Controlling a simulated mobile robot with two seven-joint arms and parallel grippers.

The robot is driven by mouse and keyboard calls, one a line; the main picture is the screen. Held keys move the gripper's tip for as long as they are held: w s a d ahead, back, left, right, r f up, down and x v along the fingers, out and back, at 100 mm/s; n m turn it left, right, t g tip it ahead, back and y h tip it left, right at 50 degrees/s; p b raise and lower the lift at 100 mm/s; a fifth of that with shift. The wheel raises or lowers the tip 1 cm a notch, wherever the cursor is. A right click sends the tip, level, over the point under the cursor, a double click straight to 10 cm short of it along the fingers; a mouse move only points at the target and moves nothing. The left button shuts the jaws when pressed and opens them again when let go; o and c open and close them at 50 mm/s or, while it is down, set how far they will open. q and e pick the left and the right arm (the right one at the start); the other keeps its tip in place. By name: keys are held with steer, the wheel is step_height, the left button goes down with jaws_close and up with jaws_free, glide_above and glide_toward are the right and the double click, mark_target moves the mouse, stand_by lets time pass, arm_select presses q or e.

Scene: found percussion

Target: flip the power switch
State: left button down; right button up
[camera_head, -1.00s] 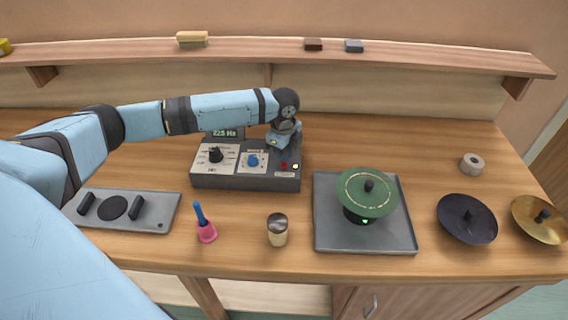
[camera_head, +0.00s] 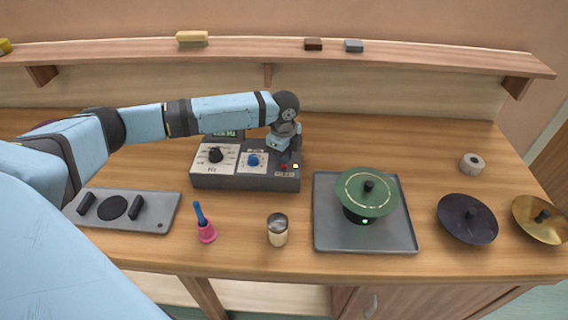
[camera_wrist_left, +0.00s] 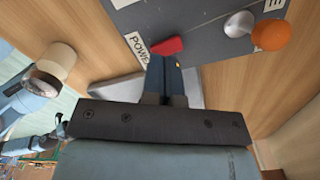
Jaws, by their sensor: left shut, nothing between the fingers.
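The dark grey control box (camera_head: 230,183) stands at the back of the bench with a black knob (camera_head: 215,155), a blue knob (camera_head: 253,160) and a small red switch (camera_head: 284,167) at its front right. In the left wrist view the red rocker switch (camera_wrist_left: 168,46) sits beside a white label reading POWER (camera_wrist_left: 138,46). My left gripper (camera_head: 293,157) points down over that corner of the box. Its fingers (camera_wrist_left: 167,62) are together and empty, right at the switch's edge. Whether they touch it I cannot tell. My right gripper is not in view.
A green disc on a base (camera_head: 367,192) rests on a grey tray (camera_head: 335,240) to the right. A shaker (camera_head: 277,230), a pink and blue bell (camera_head: 207,232) and a grey panel (camera_head: 150,212) are in front.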

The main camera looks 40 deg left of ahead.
mark_target(284, 165)
arm_select(q)
steer(key=shift+s+f, duration=0.1)
steer(key=shift+f, duration=1)
stand_by(0.4)
step_height(284, 165, up, 2)
steer(key=shift+r+p, duration=0.1)
steer(key=shift+p, duration=1)
step_height(284, 165, up, 5)
steer(key=p, duration=0.5)
